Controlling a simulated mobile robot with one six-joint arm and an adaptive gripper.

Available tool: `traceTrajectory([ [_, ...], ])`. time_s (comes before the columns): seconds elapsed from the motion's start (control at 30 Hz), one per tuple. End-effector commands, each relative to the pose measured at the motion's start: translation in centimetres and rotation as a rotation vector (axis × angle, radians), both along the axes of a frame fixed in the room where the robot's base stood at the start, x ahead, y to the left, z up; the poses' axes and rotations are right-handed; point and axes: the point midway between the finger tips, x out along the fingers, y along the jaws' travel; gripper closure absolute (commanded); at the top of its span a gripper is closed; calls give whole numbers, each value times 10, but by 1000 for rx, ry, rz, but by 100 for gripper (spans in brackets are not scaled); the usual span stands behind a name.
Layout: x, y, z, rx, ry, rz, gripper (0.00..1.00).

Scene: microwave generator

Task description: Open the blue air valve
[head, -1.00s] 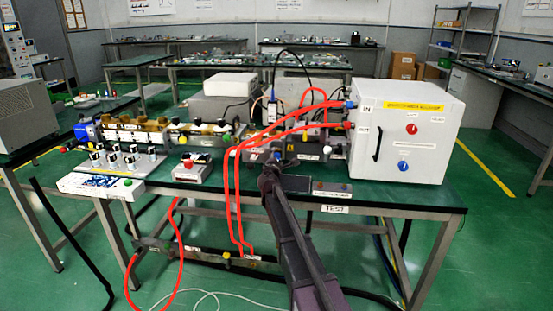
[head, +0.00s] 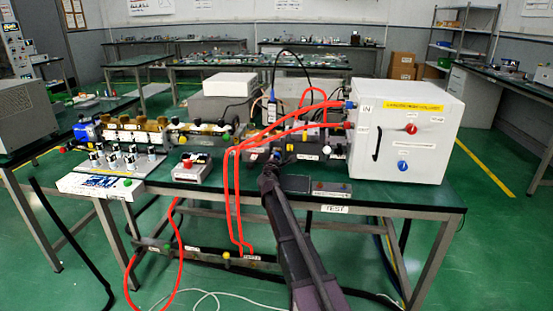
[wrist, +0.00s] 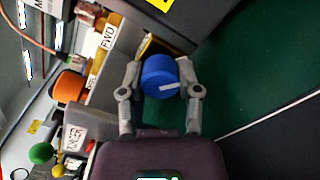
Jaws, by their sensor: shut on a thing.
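The blue air valve (wrist: 158,75) is a round blue knob with a white stripe on its face, in the middle of the wrist view. My gripper (wrist: 160,80) has one finger on each side of it and is shut on it. The white stripe lies tilted, nearly level in the wrist view. In the head view my gripper (head: 268,166) is at the front of the bench apparatus, and my arm hides much of the valve's surroundings.
An orange knob (wrist: 70,86) and a green knob (wrist: 41,153) stand to the left in the wrist view. Red hoses (head: 236,190) hang left of my arm. A white box (head: 407,130) with red and blue knobs stands on the right.

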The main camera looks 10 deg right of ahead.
Motion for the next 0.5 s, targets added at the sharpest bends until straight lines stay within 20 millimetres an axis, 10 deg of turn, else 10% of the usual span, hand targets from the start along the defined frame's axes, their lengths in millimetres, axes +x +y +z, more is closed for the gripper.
traceTrajectory([
  [0.5,2,0,0,-100,32,-2,100],
])
